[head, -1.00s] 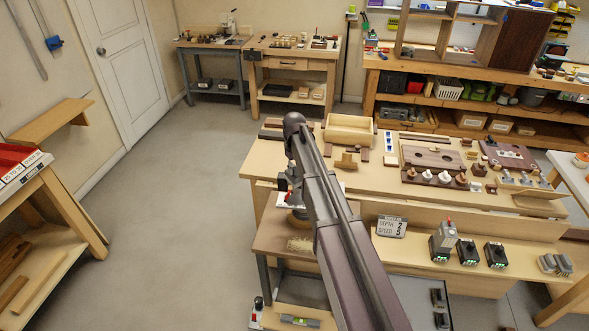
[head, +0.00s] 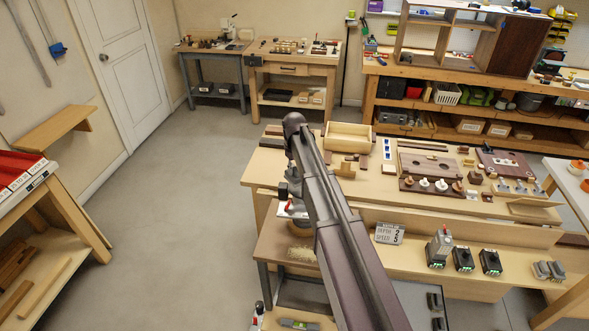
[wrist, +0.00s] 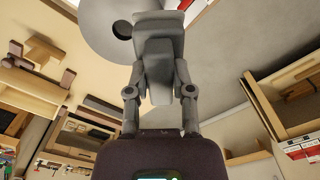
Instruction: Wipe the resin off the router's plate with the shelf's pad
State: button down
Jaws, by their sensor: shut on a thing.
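In the wrist view my gripper (wrist: 159,30) is shut on a grey block, apparently the pad (wrist: 160,22), at its fingertips. Behind it, to the upper left, is a round grey plate (wrist: 97,28) with a dark hole, which looks like the router's plate. The pad overlaps the plate in the picture; I cannot tell whether they touch. No resin can be made out. In the head view my arm covers the middle. A small machine with a red part (head: 289,206), perhaps the router, shows partly beside it, and my gripper is not clear there.
A low brown table (head: 275,246) with sawdust stands below the machine. The long workbench (head: 262,172) behind holds wooden parts and a tray (head: 348,136). A lower ledge bears a sign (head: 389,234) and battery chargers (head: 463,259). Open floor (head: 175,215) lies to the left.

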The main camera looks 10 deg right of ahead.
jog(key=shift+r+p, duration=1.5)
jog(key=shift+p, duration=0.05)
jog(key=shift+f, duration=0.15)
